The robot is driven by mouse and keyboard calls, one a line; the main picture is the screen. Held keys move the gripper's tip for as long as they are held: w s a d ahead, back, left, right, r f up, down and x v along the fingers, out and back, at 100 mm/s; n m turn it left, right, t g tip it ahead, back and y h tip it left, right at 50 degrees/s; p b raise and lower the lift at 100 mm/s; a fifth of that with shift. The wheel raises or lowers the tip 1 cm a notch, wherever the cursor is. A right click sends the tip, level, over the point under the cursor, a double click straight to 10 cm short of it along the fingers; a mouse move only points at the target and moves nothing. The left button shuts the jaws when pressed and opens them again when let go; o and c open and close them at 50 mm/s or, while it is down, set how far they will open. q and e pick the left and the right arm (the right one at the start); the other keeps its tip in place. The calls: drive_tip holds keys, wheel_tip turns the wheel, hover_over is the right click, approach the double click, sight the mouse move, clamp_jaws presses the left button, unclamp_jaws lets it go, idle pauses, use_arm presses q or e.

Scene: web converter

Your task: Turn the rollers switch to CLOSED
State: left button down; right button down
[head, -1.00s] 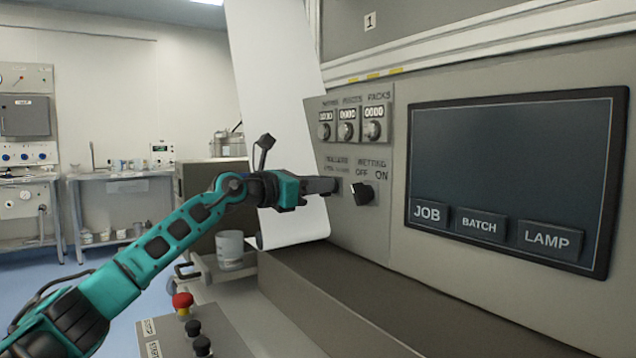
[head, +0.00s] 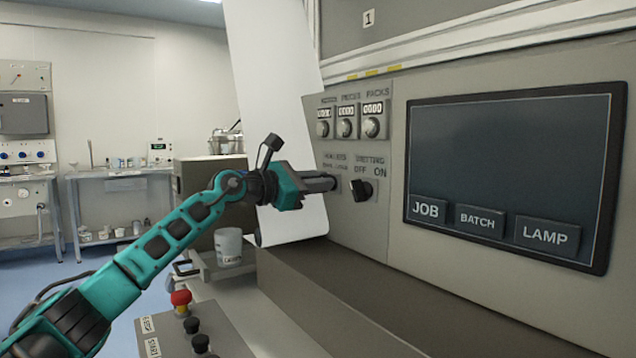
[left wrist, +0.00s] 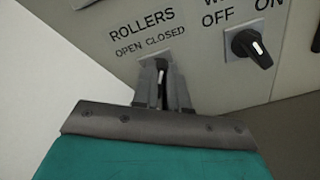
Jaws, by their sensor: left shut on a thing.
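The rollers switch (left wrist: 161,86) is a dark knob with a pale pointer line, under the label ROLLERS, OPEN, CLOSED in the left wrist view. My left gripper (left wrist: 163,88) is shut on the knob, a finger on each side. The pointer looks near upright in that view, which is itself tilted; I cannot tell the exact setting. In the head view my left gripper (head: 331,184) reaches the panel at this switch, and its fingers hide the knob. My right gripper is in neither view.
The wetting switch (head: 362,190), a black knob, sits close right of my left gripper. Three counters (head: 346,120) with knobs are above. A screen (head: 515,170) is to the right. A white paper web (head: 283,110) hangs left of the panel. A red button (head: 181,298) stands on a box below.

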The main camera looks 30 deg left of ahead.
use_arm(q)
drive_tip(key=c, duration=1.2)
unclamp_jaws()
drive_tip(key=shift+o, duration=0.2)
drive_tip(key=shift+s, duration=0.1)
drive_tip(key=b+v, duration=0.4)
drive_tip(key=v, duration=0.8)
drive_tip(key=shift+s+a, duration=0.2)
drive_tip(key=shift+s, duration=0.1)
